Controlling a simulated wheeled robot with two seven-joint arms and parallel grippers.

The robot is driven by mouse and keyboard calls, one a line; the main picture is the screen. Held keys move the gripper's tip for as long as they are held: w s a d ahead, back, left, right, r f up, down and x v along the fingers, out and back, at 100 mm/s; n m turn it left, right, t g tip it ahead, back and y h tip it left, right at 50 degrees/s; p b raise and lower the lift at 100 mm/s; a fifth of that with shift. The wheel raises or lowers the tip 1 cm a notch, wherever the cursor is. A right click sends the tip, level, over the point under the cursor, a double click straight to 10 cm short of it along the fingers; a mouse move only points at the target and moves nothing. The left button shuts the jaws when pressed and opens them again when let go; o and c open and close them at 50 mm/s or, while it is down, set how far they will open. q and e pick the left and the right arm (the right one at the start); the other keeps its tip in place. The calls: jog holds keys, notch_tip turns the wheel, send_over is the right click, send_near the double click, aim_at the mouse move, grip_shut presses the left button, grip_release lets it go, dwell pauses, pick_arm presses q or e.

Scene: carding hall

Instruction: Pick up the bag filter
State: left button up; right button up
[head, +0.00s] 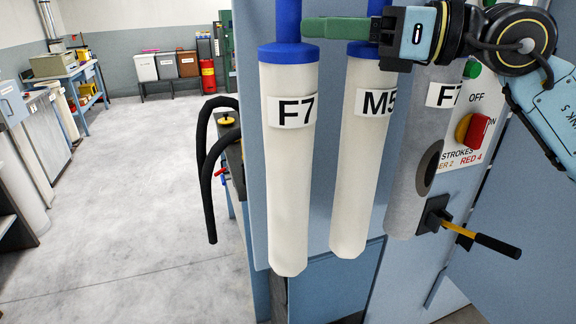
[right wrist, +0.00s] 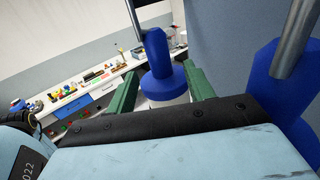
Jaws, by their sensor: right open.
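Two cream bag filters with blue collars hang side by side in the head view: one labelled F7 (head: 288,180), one labelled M5 (head: 360,170) to its right. A grey filter (head: 410,130), its label partly covered and reading F7, has a dark round hole low on its side. My right gripper (head: 306,28) is open, its green fingers pointing left at the cream F7's top. In the right wrist view, a blue collar and neck (right wrist: 162,78) appear between the open fingers, without visible grip. Another blue collar (right wrist: 275,90) is close at right. My left gripper is out of view.
A blue-grey cabinet (head: 335,290) stands behind the filters. A panel (head: 476,150) with red and green buttons and a yellow-and-black handle (head: 483,239) are at right. A black hose (head: 207,165) hangs at left. The floor (head: 150,210) on the left is clear.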

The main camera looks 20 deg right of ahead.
aim_at(289, 25)
jog(key=p+x, duration=0.1)
jog(key=x, duration=0.4)
jog(key=shift+a+r+p, duration=0.1)
jog(key=shift+p, duration=0.25)
jog(key=shift+w+a, duration=0.1)
jog(key=shift+w, duration=0.05)
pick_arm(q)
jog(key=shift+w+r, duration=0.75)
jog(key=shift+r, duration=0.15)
pick_arm(e)
grip_shut()
